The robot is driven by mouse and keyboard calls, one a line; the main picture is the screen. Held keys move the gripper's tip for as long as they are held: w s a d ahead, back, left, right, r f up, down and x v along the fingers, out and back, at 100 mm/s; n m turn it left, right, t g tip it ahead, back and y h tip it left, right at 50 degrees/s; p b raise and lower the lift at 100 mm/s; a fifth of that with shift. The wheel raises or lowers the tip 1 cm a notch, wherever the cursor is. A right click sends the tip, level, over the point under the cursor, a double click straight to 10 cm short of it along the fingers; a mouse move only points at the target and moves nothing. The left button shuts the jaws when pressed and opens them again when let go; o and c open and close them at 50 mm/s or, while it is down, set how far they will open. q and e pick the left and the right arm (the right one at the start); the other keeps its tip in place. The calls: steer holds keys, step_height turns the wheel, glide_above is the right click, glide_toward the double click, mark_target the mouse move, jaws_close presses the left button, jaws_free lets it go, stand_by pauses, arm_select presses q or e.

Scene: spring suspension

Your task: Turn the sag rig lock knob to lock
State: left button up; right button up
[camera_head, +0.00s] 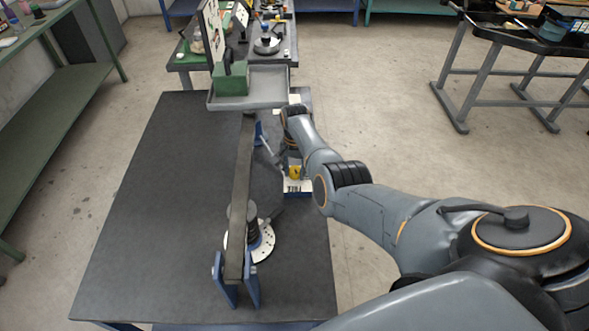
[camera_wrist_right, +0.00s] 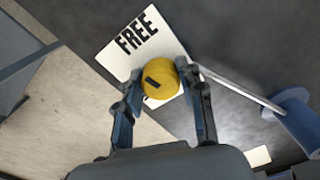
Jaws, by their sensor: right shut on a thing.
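The yellow round lock knob (camera_head: 294,172) sits on a white plate (camera_head: 298,187) at the right edge of the dark table, beside the sag rig. In the wrist view the knob (camera_wrist_right: 160,77) has a short black mark, and the plate (camera_wrist_right: 112,52) reads "FREE". No "LOCK" word is readable. My right gripper (camera_wrist_right: 165,76) has its two fingers on opposite sides of the knob, shut on it. In the head view my right arm reaches over the table's right edge and partly hides the gripper. My left gripper is not in view.
The rig's long dark lever (camera_head: 240,200) runs along the table, with blue brackets (camera_head: 236,282) at its near end. A grey tray (camera_head: 262,88) with a green block (camera_head: 231,79) is at the far end. A thin rod (camera_wrist_right: 240,88) passes near the right finger. The table's left side is clear.

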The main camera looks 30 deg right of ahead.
mark_target(296, 170)
steer(key=n, duration=0.3)
steer(key=shift+s+d+n+p, duration=0.1)
steer(key=shift+n+p, duration=0.25)
steer(key=shift+n, duration=0.05)
steer(key=n, duration=0.8)
steer(key=shift+d, duration=0.1)
steer(key=shift+n, duration=1.7)
steer(key=o, duration=1.2)
step_height(296, 170, up, 12)
steer(key=shift+f, duration=0.1)
